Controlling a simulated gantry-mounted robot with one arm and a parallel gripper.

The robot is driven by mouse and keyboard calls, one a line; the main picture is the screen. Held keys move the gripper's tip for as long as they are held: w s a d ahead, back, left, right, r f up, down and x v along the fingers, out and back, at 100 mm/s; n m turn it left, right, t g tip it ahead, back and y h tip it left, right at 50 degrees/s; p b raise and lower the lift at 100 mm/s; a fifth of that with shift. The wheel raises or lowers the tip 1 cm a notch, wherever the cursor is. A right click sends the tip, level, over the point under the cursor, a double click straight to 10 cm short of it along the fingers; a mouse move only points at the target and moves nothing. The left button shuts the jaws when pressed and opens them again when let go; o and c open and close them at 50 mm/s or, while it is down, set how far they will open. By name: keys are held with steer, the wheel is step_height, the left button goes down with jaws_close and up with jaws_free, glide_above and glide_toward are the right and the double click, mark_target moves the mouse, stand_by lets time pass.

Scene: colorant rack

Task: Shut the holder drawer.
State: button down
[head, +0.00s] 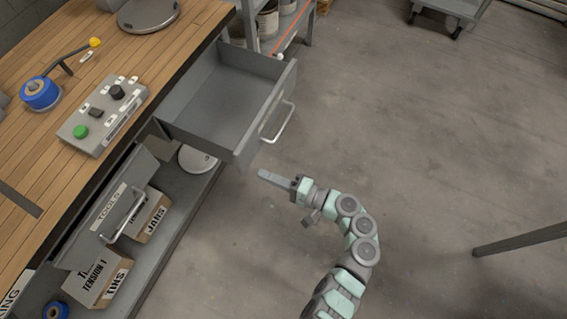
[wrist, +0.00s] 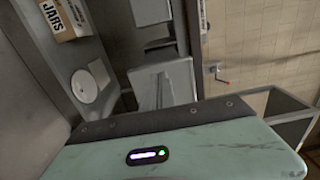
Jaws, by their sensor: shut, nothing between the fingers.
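The grey holder drawer (head: 213,122) stands pulled out from the bench in the head view. It looks empty, and its pale bar handle (head: 279,122) faces right toward the open floor. My gripper (head: 264,175) is shut and empty, with its tip pointing left. In the picture it lies just below the drawer's front corner, with a gap between them. I see no contact with the drawer or handle.
The wooden bench top (head: 120,60) carries a button box (head: 101,115) and a blue tape roll (head: 40,93). A drawer front labelled TOOLS (head: 108,207) is below. Boxes and a round pale disc (head: 196,159) sit on the lower shelf. The floor right of the drawer is clear.

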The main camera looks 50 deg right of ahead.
mark_target(242, 165)
steer(key=b+x, duration=0.1)
steer(key=x, duration=0.4)
steer(key=shift+w, duration=0.2)
